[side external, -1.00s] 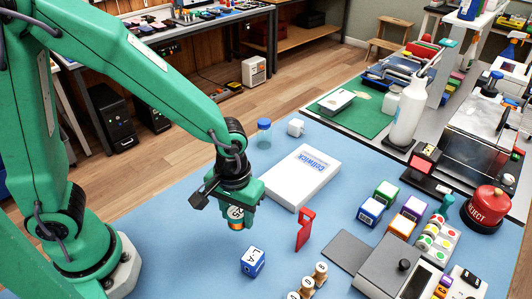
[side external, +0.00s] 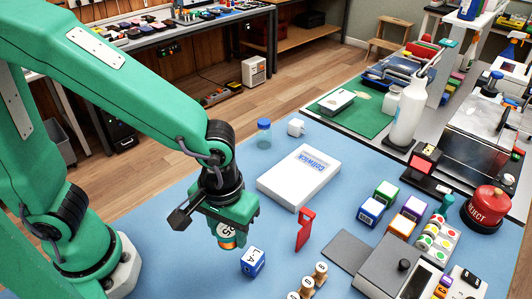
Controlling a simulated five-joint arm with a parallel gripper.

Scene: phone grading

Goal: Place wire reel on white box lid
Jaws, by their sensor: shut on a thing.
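My gripper (side external: 228,225) is shut on the wire reel (side external: 227,235), a small copper-orange roll with a white label, partly hidden by the fingers. The reel hangs under the gripper over the blue mat; its exact height is hard to tell. The white box (side external: 280,187) with blue lettering lies flat on the mat, to the right of and beyond my gripper. Its lid is bare, and the reel is apart from it.
A blue block (side external: 252,262) sits just right of and nearer than the reel. A red upright piece (side external: 305,229) stands by the box's near edge. Several wooden spools lie in front.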

